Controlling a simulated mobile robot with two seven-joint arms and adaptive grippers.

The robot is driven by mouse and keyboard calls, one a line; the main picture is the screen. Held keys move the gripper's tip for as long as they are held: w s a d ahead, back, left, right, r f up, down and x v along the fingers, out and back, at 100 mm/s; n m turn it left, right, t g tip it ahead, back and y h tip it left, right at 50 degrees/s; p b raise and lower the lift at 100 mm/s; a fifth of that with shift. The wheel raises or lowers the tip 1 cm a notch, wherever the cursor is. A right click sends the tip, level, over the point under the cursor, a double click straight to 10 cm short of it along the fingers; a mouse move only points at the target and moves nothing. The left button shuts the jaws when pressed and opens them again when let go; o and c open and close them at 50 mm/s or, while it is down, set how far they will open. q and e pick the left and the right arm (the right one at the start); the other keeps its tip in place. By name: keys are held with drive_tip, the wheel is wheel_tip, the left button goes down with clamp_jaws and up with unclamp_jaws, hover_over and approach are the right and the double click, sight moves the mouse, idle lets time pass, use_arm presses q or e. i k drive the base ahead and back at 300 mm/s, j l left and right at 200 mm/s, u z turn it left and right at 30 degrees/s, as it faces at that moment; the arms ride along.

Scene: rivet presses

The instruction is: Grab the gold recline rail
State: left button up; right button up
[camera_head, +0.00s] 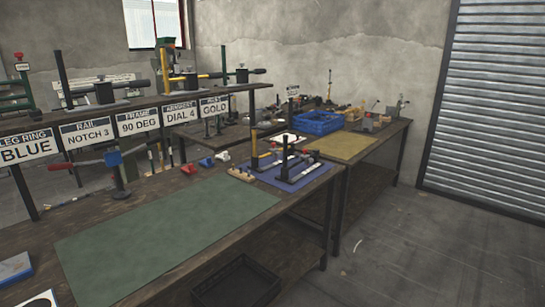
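I cannot tell for sure which item is the gold recline rail. On the blue mat (312,178) at the right end of the near bench, several dark and light bars and uprights lie or stand. One slim upright with a yellowish part (254,150) stands at the mat's left edge. A yellow bar (203,76) also shows among the dark fixtures on the raised shelf, above the label reading GOLD (214,106). Neither of my grippers is in view.
A green mat (170,235) lies clear on the near bench. A blue crate (318,122) and a tan mat (342,146) are on the far bench. A black crate (237,285) sits low under the near bench. Open floor (430,240) is at right.

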sight(254, 165)
drive_tip(key=u, duration=1.25)
drive_tip(key=i+l, duration=0.1)
drive_tip(key=l, duration=0.9)
drive_tip(key=i+l, duration=0.15)
drive_tip(key=l, duration=0.3)
drive_tip(key=i+l, duration=0.1)
drive_tip(key=l, duration=0.4)
drive_tip(key=i+l, duration=0.1)
drive_tip(key=l, duration=0.9)
drive_tip(key=i+z, duration=0.05)
